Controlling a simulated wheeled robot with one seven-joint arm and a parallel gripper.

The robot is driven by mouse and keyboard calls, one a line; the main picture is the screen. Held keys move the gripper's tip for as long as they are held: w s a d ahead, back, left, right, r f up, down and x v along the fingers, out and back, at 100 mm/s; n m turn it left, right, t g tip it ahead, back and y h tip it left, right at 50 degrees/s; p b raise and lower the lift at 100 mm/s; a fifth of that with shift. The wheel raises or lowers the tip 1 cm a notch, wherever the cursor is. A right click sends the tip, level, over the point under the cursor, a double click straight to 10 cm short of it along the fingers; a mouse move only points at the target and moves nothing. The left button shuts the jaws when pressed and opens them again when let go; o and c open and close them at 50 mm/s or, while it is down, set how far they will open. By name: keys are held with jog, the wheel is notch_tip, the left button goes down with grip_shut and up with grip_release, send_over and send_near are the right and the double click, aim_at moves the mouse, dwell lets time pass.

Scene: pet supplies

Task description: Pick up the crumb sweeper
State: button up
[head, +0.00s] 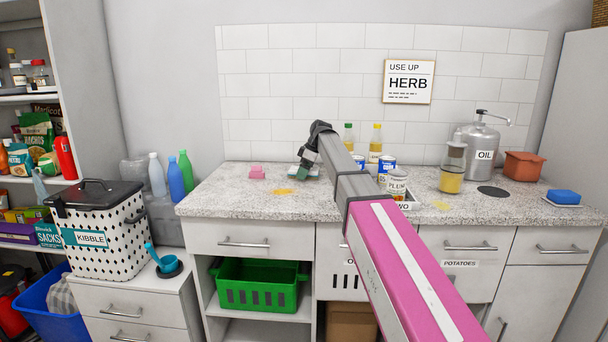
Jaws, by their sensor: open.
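My gripper (303,175) reaches down over the speckled counter (233,200), left of its middle. It is open; its fingers are small and dark here. A low teal and white thing (314,173) lies on the counter right beside the fingertips, partly hidden by them. It may be the crumb sweeper, but it is too small to tell. I cannot tell whether the fingers touch it. Yellow crumbs (282,191) lie on the counter in front of the gripper.
My arm crosses the counter's middle. Behind and right of it stand bottles (375,143) and cans (397,187). Farther right are a jar (452,170), a steel oil can (480,145), a terracotta pot (523,166) and a blue sponge (563,196). The counter's left front is clear.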

jog(key=c, duration=1)
jog(key=shift+r, duration=0.15)
jog(key=shift+r, duration=0.3)
jog(key=r, duration=0.3)
jog(key=shift+w+a+r, duration=0.15)
jog(key=shift+a+r, duration=0.2)
jog(key=shift+r, duration=0.05)
jog(key=a+r, duration=0.2)
jog(key=a, duration=0.1)
jog(key=w+a+r, duration=0.1)
jog(key=a+r, duration=0.1)
jog(key=a, duration=0.2)
jog(key=w+a+r, duration=0.1)
jog(key=a+r, duration=0.1)
jog(key=a, duration=0.1)
jog(key=shift+w+a+r, duration=0.15)
jog(key=shift+a+r, duration=0.05)
jog(key=shift+a, duration=0.1)
